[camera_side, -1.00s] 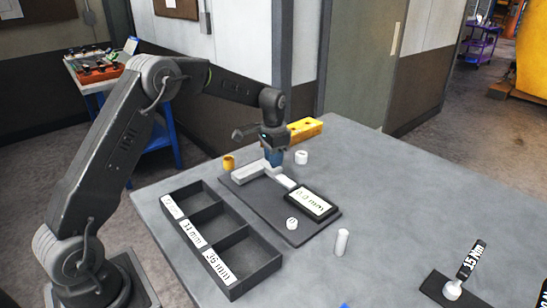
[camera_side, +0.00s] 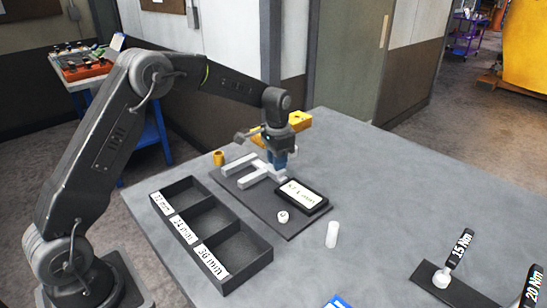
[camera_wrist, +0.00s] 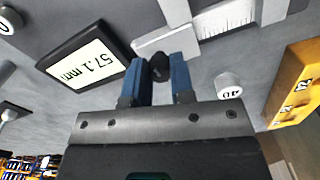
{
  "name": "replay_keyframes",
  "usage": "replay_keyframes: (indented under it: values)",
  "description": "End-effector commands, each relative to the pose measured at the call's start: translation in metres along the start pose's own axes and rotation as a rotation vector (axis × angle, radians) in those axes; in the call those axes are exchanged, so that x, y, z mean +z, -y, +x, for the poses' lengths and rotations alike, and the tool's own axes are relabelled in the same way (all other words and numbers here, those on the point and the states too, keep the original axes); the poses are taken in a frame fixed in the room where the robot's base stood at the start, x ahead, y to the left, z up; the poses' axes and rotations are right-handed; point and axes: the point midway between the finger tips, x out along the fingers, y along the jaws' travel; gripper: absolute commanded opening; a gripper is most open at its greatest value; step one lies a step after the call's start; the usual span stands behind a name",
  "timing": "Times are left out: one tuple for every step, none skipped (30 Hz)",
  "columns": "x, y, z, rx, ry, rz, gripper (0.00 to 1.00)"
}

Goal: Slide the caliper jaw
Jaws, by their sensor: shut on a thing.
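The caliper lies on a dark base plate (camera_side: 247,202), with two pale jaws standing apart. The fixed jaw (camera_side: 238,164) is farther back, and the sliding jaw (camera_side: 258,178) is nearer the display (camera_side: 301,195). My gripper (camera_side: 277,164) is at the sliding jaw's right end. In the wrist view, its blue fingertips (camera_wrist: 160,70) are shut on a dark round knob (camera_wrist: 160,64) by the pale slider (camera_wrist: 166,43). The beam (camera_wrist: 224,20) carries scale marks. The display (camera_wrist: 88,58) reads 57.1 mm in the wrist view.
A dark three-compartment tray (camera_side: 268,253) with mm labels stands at the left, its compartments empty. A white button (camera_side: 282,216) sits on the plate. A white cylinder (camera_side: 332,234), yellow cylinder (camera_side: 218,158) and yellow block (camera_side: 298,121) stand nearby. A cylinder marked 40 (camera_wrist: 229,86) is beside my gripper.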

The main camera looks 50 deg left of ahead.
Motion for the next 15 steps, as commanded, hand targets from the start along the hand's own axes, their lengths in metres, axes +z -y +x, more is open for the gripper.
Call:
replay_keyframes:
  values:
    - [0.0, 0.0006, -0.0003, -0.001, -0.001, -0.001, 0.0]
    - [0.0001, 0.0007, -0.0003, -0.001, -0.001, -0.001, 0.0]
    - [0.0001, 0.0008, -0.0003, -0.001, -0.001, -0.001, 0.25]
    - [0.0001, 0.0009, -0.0003, -0.001, -0.001, -0.001, 0.28]
    - [0.0001, 0.0009, -0.0003, -0.001, -0.001, -0.001, 0.31]
    - [0.0002, 0.001, -0.0003, -0.001, -0.001, -0.001, 0.35]
    - [0.0002, 0.001, -0.0003, -0.001, -0.001, -0.001, 0.38]
    - [0.0002, 0.001, -0.0003, -0.001, -0.001, -0.001, 0.41]
    - [0.0002, 0.001, -0.0003, -0.001, -0.001, -0.001, 0.44]
    - [0.0002, 0.001, -0.0003, -0.001, -0.001, -0.001, 0.47]
    - [0.0002, 0.001, -0.0003, -0.001, -0.001, -0.001, 0.48]
    - [0.0002, 0.001, -0.0002, -0.001, 0.0, -0.001, 0.48]
    - [0.0002, 0.001, -0.0002, -0.001, 0.0, -0.001, 0.48]
    - [0.0002, 0.001, -0.0002, -0.001, 0.0, -0.001, 0.48]
    - [0.0002, 0.001, -0.0002, -0.001, 0.0, -0.001, 0.48]
